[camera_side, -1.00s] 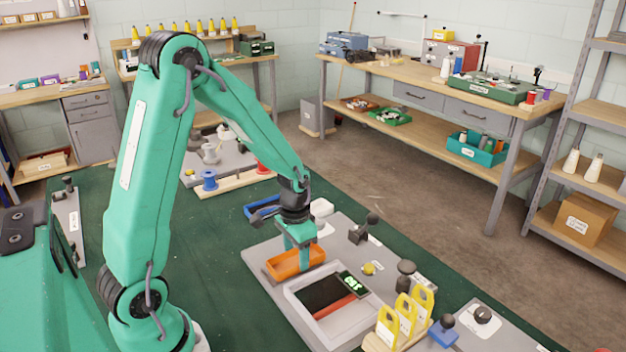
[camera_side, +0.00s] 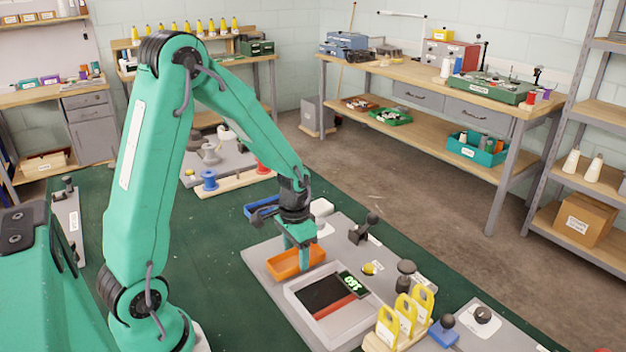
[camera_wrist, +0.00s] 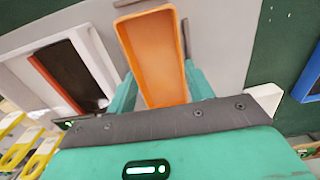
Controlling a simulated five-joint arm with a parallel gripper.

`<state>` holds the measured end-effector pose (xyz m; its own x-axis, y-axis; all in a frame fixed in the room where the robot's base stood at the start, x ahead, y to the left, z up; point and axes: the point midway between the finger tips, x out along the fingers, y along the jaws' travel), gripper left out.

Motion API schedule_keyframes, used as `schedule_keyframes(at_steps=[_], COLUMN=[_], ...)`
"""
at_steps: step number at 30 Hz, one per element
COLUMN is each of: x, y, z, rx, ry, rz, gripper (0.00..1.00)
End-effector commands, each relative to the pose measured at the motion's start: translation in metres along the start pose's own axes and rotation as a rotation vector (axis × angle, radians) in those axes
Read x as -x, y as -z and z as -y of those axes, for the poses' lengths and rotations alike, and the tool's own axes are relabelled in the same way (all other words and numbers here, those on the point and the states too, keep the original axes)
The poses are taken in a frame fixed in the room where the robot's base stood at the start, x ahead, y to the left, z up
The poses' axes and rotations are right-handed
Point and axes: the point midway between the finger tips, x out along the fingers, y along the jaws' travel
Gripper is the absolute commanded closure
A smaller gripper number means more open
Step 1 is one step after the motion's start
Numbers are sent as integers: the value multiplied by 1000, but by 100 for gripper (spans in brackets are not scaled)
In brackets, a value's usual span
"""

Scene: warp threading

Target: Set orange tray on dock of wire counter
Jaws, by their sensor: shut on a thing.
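The orange tray (camera_side: 294,264) is an open, empty rectangular box over the left part of the grey base plate of the wire counter (camera_side: 262,250). It also shows in the wrist view (camera_wrist: 156,60), between my fingers. My gripper (camera_side: 305,256) points down and is shut on the tray at its right side. The counter has a pale frame around a dark recess (camera_side: 322,292) with a red strip, and a small lit display (camera_side: 353,284). The tray is left of and behind this frame. I cannot tell whether the tray touches the plate.
A blue tray (camera_side: 258,207) lies behind on the green mat. A dark lever (camera_side: 366,226) and a yellow knob (camera_side: 369,268) stand on the plate. Yellow threaders (camera_side: 406,315) stand upright at the front right.

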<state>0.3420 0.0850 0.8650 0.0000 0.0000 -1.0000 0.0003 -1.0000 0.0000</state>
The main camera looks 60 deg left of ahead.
Motion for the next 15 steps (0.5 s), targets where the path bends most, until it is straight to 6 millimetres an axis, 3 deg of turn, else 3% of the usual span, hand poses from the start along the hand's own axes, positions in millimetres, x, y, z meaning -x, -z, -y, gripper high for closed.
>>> schedule_keyframes(at_steps=[15], x=[-3], y=[0], z=[0], rx=[0], ry=[0], rz=[1], gripper=[71])
